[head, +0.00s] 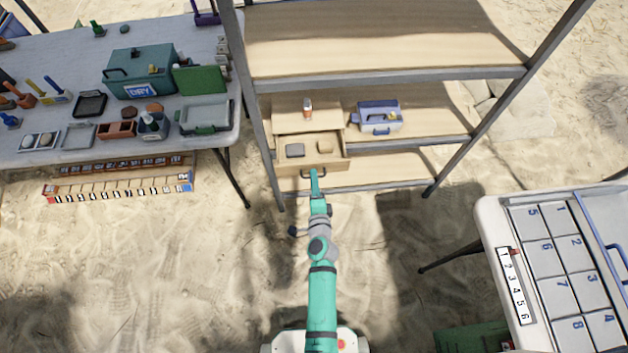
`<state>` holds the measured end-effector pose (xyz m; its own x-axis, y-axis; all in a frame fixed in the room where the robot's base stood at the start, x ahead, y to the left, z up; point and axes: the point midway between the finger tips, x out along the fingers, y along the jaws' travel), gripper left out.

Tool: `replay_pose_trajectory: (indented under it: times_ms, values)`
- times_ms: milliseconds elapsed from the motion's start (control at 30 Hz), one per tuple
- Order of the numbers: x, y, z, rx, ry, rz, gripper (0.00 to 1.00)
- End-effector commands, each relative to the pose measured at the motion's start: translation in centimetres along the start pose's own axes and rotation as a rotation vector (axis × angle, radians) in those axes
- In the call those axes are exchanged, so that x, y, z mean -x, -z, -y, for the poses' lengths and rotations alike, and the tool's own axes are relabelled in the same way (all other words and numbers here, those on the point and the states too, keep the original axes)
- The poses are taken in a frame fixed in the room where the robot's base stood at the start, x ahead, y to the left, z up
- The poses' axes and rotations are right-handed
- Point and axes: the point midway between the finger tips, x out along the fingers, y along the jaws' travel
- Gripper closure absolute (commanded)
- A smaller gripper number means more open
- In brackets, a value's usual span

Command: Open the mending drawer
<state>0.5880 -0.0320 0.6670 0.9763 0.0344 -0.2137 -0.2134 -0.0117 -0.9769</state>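The mending drawer (297,160) is a light wooden drawer in a small wooden cabinet (290,115) on the lower part of the metal-framed shelf. It stands pulled out toward me, and its inside shows. A dark grey block and a tan block lie in it. A dark handle (314,173) is on its front. My gripper (315,174) is at that handle, at the end of my teal arm. The fingers are too small to show whether they are shut on the handle.
A cluttered table (60,60) is at the left. A white table with numbered compartments (490,215) is at the right. Sand between is open.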

Motion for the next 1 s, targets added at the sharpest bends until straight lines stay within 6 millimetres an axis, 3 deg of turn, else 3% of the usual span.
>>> replay_pose_trajectory:
  times_ms: [333,800,1000]
  values:
    - [0.9,0.0,0.0,0.0,0.0,0.0,0.74]
    - [8.5,-0.1,-0.1,0.001,-0.001,0.002,0.74]
    - [10.3,0.0,0.0,0.0,0.0,0.001,0.74]
